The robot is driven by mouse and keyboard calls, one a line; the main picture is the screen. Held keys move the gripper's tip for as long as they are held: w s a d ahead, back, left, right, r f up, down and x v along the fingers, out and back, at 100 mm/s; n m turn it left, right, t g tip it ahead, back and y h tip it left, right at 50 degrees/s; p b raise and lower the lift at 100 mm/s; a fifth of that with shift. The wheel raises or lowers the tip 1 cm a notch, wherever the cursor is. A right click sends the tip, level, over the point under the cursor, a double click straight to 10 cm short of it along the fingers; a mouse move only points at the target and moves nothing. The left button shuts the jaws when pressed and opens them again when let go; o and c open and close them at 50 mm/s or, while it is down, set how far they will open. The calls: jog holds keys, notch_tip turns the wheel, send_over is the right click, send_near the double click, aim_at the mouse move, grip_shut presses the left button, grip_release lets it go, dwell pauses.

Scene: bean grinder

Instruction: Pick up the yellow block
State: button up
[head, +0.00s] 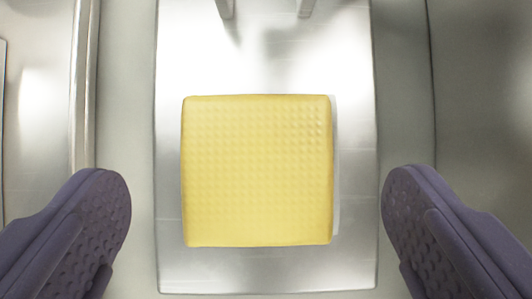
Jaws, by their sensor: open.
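The yellow block (257,170) lies flat in the middle of the head view. It is square, with a dimpled top and rounded corners. It rests on a shiny metal plate (270,272). My gripper (256,212) is open, with one dark purple finger at the lower left and one at the lower right. The block lies between the two fingers in the picture, with a clear gap on each side. Neither finger touches it. The height of the fingers above the block is hard to tell.
A raised metal rail (84,85) runs along the left side. Grey strips flank the plate, and a darker grey surface (485,90) lies at the right. The plate around the block is bare.

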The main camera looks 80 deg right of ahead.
aim_at(260, 179)
jog(key=b+x, duration=0.1)
jog(key=x, duration=0.3)
jog(key=shift+f, duration=0.3)
jog(key=shift+r, duration=0.1)
jog(key=c, duration=1.3)
jog(key=shift+o, duration=0.2)
jog(key=shift+s+r, duration=0.1)
jog(key=shift+s, duration=0.05)
